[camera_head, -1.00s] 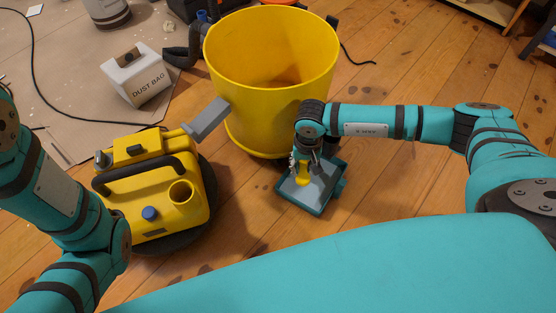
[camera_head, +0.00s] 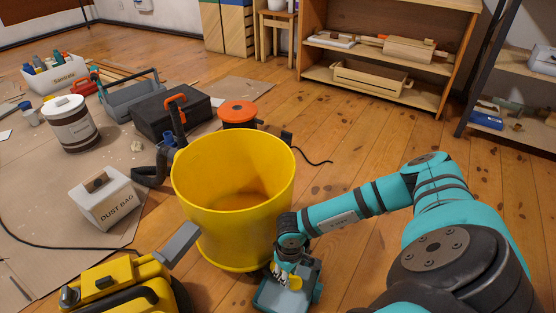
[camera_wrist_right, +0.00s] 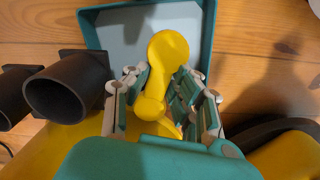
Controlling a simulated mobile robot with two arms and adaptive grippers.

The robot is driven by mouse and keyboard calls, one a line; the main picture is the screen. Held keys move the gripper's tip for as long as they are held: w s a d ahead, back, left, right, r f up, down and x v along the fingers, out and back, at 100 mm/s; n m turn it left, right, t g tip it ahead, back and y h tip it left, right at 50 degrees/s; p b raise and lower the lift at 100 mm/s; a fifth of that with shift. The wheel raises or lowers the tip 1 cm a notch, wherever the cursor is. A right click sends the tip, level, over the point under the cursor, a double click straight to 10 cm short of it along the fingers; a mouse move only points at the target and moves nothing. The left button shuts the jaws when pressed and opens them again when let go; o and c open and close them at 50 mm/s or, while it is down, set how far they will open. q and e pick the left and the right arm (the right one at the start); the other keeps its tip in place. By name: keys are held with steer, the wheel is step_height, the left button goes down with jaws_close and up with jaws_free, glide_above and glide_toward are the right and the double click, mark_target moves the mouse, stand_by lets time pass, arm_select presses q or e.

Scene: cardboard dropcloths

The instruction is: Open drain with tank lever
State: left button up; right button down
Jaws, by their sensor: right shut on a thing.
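A yellow lever (camera_wrist_right: 166,72) with a rounded end shows in the right wrist view, between the fingers of my right gripper (camera_wrist_right: 162,104). The gripper is shut on it. Behind the lever lies a teal, shallow tank or tray (camera_wrist_right: 148,14) with a grey inside. In the head view my right gripper (camera_head: 287,272) points down at this teal tray (camera_head: 268,298), just in front of the big yellow bucket (camera_head: 235,170). Fingers partly hide the lever there, and the tray's lower edge is near the picture's bottom. My left gripper is out of view.
Wooden floor is clear to the right, before the shelf (camera_head: 375,75).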

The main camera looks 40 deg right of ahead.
stand_by(0.3)
steer(key=c, duration=1.1)
jaws_free()
steer(key=shift+r, duration=0.1)
step_height(320, 180, up, 12)
steer(key=shift+d+f, duration=0.1)
